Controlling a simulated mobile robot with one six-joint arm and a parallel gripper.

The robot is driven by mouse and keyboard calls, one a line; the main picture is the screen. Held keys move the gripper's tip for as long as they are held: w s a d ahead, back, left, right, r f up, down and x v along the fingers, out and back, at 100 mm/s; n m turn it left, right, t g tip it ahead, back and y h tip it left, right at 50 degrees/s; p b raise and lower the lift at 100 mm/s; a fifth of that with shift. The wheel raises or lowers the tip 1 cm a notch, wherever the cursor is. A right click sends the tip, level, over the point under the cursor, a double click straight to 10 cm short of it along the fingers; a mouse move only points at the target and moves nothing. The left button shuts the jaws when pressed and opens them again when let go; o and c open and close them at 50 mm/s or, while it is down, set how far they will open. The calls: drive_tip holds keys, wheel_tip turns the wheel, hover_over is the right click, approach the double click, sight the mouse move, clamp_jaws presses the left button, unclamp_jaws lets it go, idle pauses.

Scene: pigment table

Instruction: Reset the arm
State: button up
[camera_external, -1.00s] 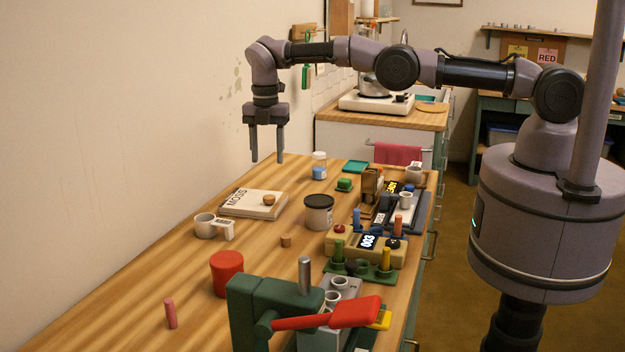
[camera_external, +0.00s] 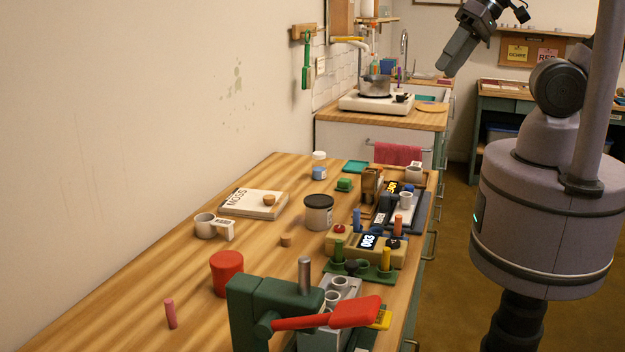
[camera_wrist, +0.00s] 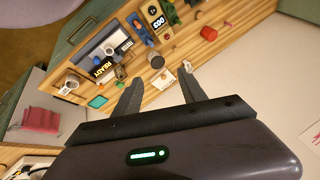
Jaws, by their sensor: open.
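My gripper shows in the wrist view (camera_wrist: 160,98), where its two dark fingers are spread apart with nothing between them. Past the fingers the wooden table and its items appear far off and tilted. In the external view my arm is raised and folded back above my base at the upper right. The table (camera_external: 150,290) lies well away from the gripper.
A hot plate with a pot (camera_external: 376,88) stands on the back counter. Space above the table is clear.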

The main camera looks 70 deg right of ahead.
wheel_tip(320, 180, down, 13)
drive_tip(key=b, duration=1.2)
drive_tip(key=shift+s+b, duration=0.15)
drive_tip(key=shift+b, duration=0.2)
drive_tip(key=shift+f, duration=0.1)
